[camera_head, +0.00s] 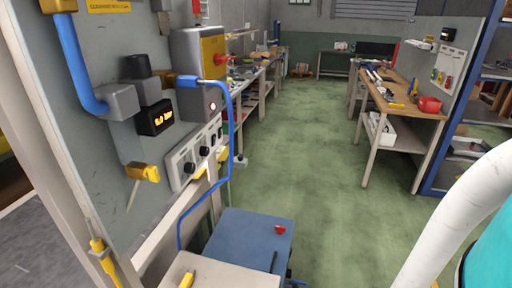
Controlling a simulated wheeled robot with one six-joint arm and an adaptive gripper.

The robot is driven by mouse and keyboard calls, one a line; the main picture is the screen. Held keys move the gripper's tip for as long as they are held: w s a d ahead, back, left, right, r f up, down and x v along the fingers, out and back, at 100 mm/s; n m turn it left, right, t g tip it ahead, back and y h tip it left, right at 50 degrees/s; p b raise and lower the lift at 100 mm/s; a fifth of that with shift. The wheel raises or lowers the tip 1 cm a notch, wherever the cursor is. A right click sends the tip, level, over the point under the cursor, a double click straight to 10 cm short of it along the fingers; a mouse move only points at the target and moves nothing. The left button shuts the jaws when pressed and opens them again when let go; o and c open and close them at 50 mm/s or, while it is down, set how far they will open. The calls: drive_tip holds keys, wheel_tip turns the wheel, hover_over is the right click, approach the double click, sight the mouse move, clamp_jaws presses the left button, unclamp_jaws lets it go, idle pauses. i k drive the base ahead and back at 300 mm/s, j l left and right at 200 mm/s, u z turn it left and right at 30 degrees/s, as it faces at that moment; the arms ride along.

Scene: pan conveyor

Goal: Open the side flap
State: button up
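I cannot tell for sure which part is the side flap. A large grey upright panel (50,110) fills the left side, with a yellow label (109,6) at its top. A yellow fitting (143,172) sits low on the panel, and a yellow tool-like part (103,256) is at its lower left edge. A grey box with a yellow face (213,58) stands out at the panel's right side. A control box (196,155) with black knobs is below it. My gripper is not in view; only a white and turquoise part of my arm shows at the lower right.
Blue pipes (225,150) run beside the panel. A blue-topped low table or cart (240,235) with a small red object stands in front, next to a beige surface (225,277). Green floor (310,170) is clear in the middle. A workbench (400,105) stands right.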

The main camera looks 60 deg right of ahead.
sight(221, 159)
drive_tip(key=l+z, duration=0.25)
drive_tip(key=z, duration=0.2)
drive_tip(key=i+l+z, duration=0.15)
drive_tip(key=z, duration=0.35)
drive_tip(key=i+l+u, duration=0.1)
drive_tip(key=l+u, duration=0.15)
drive_tip(key=u, duration=0.2)
drive_tip(key=i+l+u, duration=0.1)
drive_tip(key=l+u, duration=0.2)
drive_tip(key=u, duration=0.15)
drive_tip(key=l+u, duration=0.3)
drive_tip(key=l, duration=0.85)
drive_tip(key=l+u, duration=0.3)
drive_tip(key=l, duration=2.35)
drive_tip(key=k, duration=0.05)
